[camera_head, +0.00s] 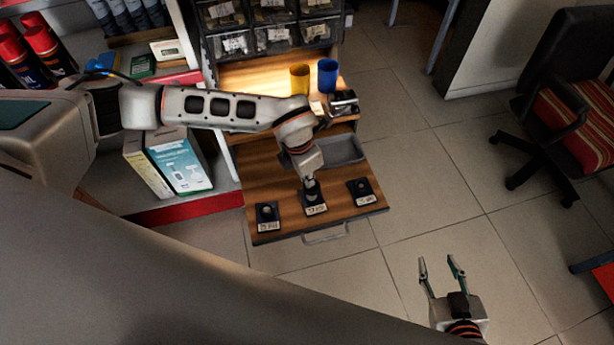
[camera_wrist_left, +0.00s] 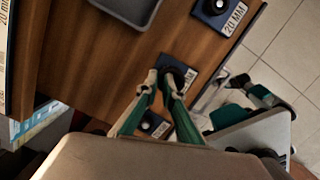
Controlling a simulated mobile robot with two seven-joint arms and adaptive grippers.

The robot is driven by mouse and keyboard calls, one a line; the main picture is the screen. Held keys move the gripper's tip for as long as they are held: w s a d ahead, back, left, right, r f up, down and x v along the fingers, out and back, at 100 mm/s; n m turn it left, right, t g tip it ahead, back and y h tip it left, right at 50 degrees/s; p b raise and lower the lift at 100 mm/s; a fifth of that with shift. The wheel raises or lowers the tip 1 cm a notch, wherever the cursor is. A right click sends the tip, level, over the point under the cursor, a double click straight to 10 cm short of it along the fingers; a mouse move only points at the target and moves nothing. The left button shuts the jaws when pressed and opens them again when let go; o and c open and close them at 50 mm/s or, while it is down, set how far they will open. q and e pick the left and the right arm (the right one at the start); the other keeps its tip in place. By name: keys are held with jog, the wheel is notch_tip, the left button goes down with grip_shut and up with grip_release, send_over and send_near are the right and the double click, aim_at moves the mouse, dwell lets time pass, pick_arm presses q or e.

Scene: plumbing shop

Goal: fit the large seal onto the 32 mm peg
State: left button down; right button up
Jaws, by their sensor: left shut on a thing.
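Three dark peg stands are on the wooden drawer board (camera_head: 285,180). My left gripper (camera_head: 309,182) points down at the middle stand (camera_head: 315,208), whose label I read as 32 mm, though it is blurred. In the left wrist view, my left gripper (camera_wrist_left: 161,82) is shut on a dark thing at the middle stand (camera_wrist_left: 186,74), taken as the large seal. The seal and peg merge there, so I cannot tell whether the seal is around the peg. My right gripper (camera_head: 439,262) is open and empty above the floor, away from the board.
The right stand (camera_head: 361,191) reads 20 MM in the left wrist view (camera_wrist_left: 228,18). The left stand (camera_head: 267,214) has an unclear label. A grey tray (camera_head: 342,150) is behind. Yellow (camera_head: 299,78) and blue cups (camera_head: 327,75) stand farther back. Boxes (camera_head: 178,163) are left.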

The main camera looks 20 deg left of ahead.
pick_arm(q)
jog(key=shift+p, duration=0.3)
dwell(0.5)
dwell(0.4)
jog(key=c, duration=2.5)
grip_release()
